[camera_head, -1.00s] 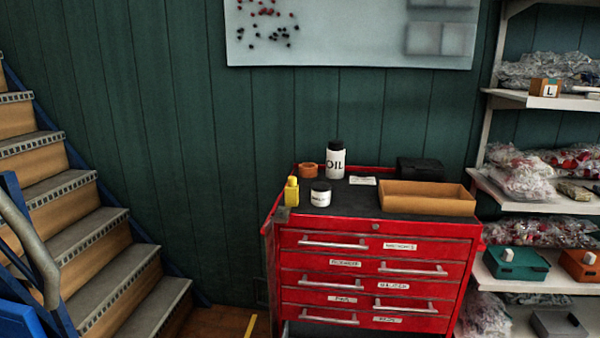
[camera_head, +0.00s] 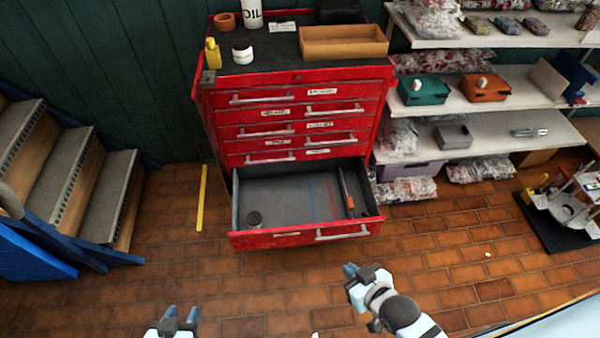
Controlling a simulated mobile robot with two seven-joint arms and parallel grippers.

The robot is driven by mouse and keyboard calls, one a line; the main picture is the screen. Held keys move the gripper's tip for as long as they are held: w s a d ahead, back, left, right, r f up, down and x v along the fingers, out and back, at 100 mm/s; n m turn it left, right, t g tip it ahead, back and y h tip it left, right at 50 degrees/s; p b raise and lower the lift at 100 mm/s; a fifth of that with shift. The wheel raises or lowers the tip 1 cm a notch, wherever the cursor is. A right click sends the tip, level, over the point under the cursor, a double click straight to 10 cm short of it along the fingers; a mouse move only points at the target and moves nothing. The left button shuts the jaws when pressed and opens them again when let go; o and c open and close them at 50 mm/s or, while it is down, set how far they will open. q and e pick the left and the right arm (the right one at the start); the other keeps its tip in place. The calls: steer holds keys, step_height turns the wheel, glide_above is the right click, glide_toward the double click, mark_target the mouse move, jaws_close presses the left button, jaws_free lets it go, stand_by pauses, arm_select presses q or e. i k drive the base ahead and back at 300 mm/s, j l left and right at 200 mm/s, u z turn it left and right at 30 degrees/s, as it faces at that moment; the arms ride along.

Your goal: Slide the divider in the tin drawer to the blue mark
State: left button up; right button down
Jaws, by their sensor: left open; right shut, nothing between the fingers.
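The tin drawer (camera_head: 236,205) stands pulled out at the bottom of the red cabinet. A thin dark upright piece, which looks like the divider (camera_head: 344,186), is in its right part. An orange bit shows beside it, too small to tell. A blue mark (camera_head: 311,201) lies on the drawer floor left of the divider, with a red mark (camera_head: 332,198) between them. My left gripper (camera_head: 181,314) is open at the bottom edge, apart from the drawer. My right gripper (camera_head: 351,271) is shut and empty in front of the drawer.
The cabinet top (camera_head: 280,52) holds an oil bottle, jars and a tan tray (camera_head: 343,42). Stairs (camera_head: 70,190) stand at left, shelves (camera_head: 480,105) at right. A black stand (camera_head: 560,220) is on the floor at right. The tiled floor before the drawer is clear.

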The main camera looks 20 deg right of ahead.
mark_target(349, 204)
steer(key=z, duration=0.95)
